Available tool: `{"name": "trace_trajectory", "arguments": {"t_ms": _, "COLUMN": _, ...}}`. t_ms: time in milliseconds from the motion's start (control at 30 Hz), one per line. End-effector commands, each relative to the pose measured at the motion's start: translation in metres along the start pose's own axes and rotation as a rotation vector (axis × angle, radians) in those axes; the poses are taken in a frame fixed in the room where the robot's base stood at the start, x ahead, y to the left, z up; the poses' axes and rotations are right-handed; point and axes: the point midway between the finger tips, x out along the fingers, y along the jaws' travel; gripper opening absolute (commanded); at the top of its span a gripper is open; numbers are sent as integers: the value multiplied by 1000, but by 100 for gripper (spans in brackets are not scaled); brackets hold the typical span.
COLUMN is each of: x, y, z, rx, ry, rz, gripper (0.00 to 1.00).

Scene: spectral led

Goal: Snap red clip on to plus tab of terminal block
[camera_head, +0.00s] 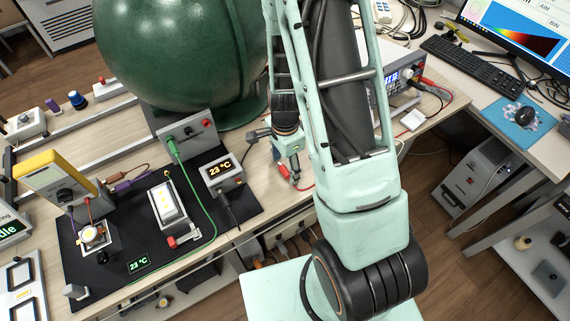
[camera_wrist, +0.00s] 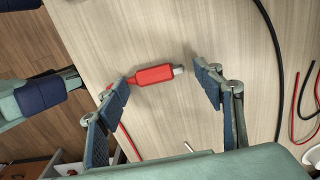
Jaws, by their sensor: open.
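The red clip (camera_wrist: 155,75) lies on the wooden bench, with a grey metal tip at its right end and a red lead at its left. In the wrist view my gripper (camera_wrist: 163,82) is open, one finger on each side of the clip along its length. The left finger is close to the clip's lead end; whether they touch is unclear. In the head view the clip (camera_head: 284,171) shows partly beneath my gripper (camera_head: 289,163). I cannot tell for sure which part is the terminal block; a grey box with red and green sockets (camera_head: 190,133) stands on the black mat.
A large green sphere (camera_head: 180,55) stands behind. A black cable (camera_wrist: 275,60) runs right of the clip.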

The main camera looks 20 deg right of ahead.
Motion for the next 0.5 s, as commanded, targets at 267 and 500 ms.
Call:
{"name": "trace_trajectory", "arguments": {"t_ms": 267, "x": -13, "y": -1, "z": 0, "rx": -2, "ry": 1, "rz": -3, "gripper": 61}}
{"name": "trace_trajectory", "arguments": {"t_ms": 500, "x": -53, "y": -2, "z": 0, "rx": -3, "ry": 2, "rz": -5, "gripper": 61}}
